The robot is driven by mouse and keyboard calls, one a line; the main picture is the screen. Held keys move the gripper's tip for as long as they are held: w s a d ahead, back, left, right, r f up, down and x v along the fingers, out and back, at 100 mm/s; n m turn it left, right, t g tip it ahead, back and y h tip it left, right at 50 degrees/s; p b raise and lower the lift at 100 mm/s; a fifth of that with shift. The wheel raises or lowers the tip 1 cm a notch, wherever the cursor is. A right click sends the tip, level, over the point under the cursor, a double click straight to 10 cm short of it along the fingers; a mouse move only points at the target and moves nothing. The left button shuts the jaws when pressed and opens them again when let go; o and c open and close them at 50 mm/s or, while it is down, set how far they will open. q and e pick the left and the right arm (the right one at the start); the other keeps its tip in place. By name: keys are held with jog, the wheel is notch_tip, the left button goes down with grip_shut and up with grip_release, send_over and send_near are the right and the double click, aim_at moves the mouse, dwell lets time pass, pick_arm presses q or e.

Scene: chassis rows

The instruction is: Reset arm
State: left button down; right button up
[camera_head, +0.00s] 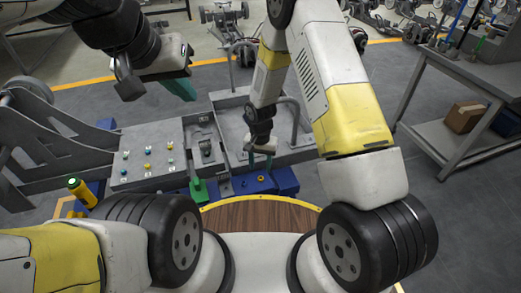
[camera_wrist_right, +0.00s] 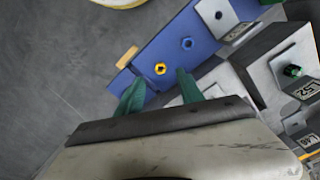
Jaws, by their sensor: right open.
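My left gripper (camera_head: 180,90) hangs at the upper left of the head view, apart from the workbench. Its green fingers overlap in the picture, so their gap cannot be judged. My right gripper (camera_head: 262,160) is over the front edge of the bench, above a blue block (camera_head: 255,183). In the right wrist view the right gripper (camera_wrist_right: 160,92) has its two green fingers apart with nothing between them. Beyond the fingertips lies the blue plate (camera_wrist_right: 165,42) with a yellow nut-like part (camera_wrist_right: 161,68) and a blue one (camera_wrist_right: 187,43).
The grey workbench (camera_head: 128,185) has a panel of small coloured knobs (camera_head: 147,160) and a grey tray (camera_head: 236,123). A green part (camera_head: 198,189) sits at its front. A side table (camera_head: 480,80) with a cardboard box (camera_head: 465,117) stands right. Floor between them is clear.

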jog(key=s+d+r+t+y, duration=0.1)
jog(key=d+r, duration=0.3)
jog(key=r, duration=0.9)
jog(key=s+d+r+t, duration=0.1)
jog(key=d+r+t, duration=0.15)
jog(key=r, duration=1.15)
jog(key=s+d+r+n+t, duration=0.1)
jog(key=s+d+r, duration=0.1)
jog(key=s+r, duration=0.3)
jog(key=s+d+r+n, duration=0.1)
jog(key=s+d+r, duration=0.2)
jog(key=s+r, duration=0.2)
jog(key=s+d+r+n+t+y, duration=0.1)
jog(key=s+d+r, duration=0.1)
jog(key=s+r, duration=0.3)
jog(key=shift+s+d+t, duration=0.35)
jog(key=shift+s+d, duration=0.05)
jog(key=shift+s, duration=0.7)
